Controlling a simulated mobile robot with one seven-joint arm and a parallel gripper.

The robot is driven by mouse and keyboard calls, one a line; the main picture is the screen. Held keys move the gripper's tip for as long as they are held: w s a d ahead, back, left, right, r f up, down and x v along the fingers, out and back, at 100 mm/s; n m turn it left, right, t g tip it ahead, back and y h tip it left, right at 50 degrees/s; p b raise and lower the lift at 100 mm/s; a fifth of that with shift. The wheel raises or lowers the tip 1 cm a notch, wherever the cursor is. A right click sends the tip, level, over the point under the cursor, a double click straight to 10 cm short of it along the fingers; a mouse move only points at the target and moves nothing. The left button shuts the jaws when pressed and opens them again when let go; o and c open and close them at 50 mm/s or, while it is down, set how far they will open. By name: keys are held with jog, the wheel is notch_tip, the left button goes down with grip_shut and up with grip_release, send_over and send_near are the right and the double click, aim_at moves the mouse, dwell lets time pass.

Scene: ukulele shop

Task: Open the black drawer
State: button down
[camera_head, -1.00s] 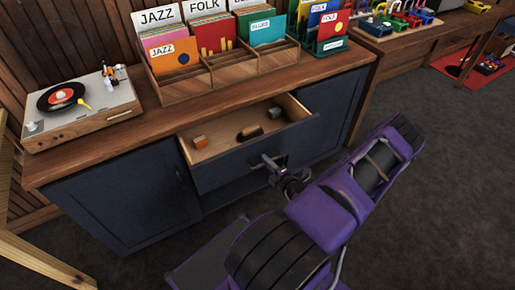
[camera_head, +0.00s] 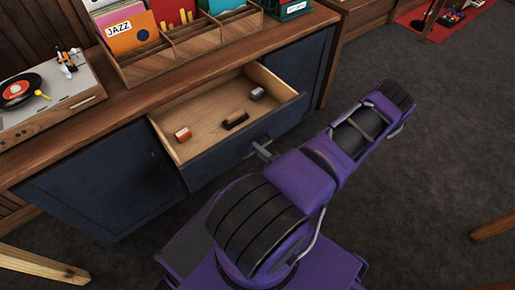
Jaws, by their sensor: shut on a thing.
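The black drawer (camera_head: 220,158) sits in the middle of the dark cabinet and is pulled well out, with its wooden inside in plain view. Its front is dark blue-black. My gripper (camera_head: 258,151) is at the middle of the drawer front, shut on the drawer's handle. My purple arm hides part of the gripper, and the handle itself is mostly covered. Inside the drawer lie a small orange-ended item (camera_head: 183,133), a dark brown item (camera_head: 235,119) and a small grey item (camera_head: 257,93), apart from one another.
A record player (camera_head: 50,92) and a wooden record rack (camera_head: 165,62) stand on the wooden counter above. A cabinet door (camera_head: 95,180) left of the drawer is shut. A wooden leg (camera_head: 40,263) is at lower left and another (camera_head: 495,227) at right. The dark carpet (camera_head: 440,130) at right is clear.

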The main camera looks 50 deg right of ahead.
jog(key=c, duration=0.9)
grip_release()
jog(key=v, duration=1.7)
jog(key=shift+s+a, duration=0.1)
jog(key=shift+s, duration=0.1)
